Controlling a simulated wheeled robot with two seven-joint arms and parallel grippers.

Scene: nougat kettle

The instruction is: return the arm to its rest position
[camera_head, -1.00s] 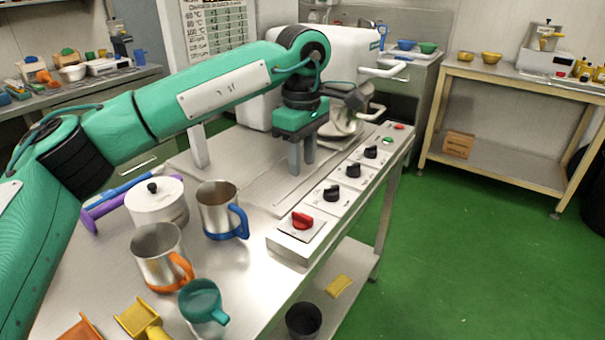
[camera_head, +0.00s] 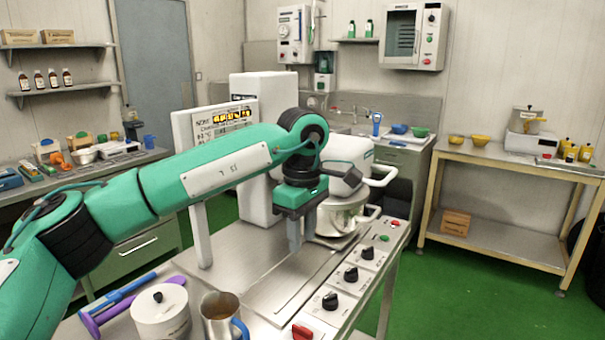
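My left arm (camera_head: 215,177) is green and comes in from the left, reaching across the steel worktable (camera_head: 238,262). My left gripper (camera_head: 302,240) points down above the table, just left of the white kettle machine and its steel bowl (camera_head: 340,217). Its two grey fingers look slightly apart, with nothing visible between them. How far the fingertips are above the surface is hard to tell. My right gripper is not in view.
A lidded white pot (camera_head: 161,314) and a steel mug (camera_head: 217,318) stand at the front left of the table. A control panel with knobs (camera_head: 330,301) lines its right edge. A white panel (camera_head: 222,128) stands behind the arm. Green floor (camera_head: 420,290) is clear at right.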

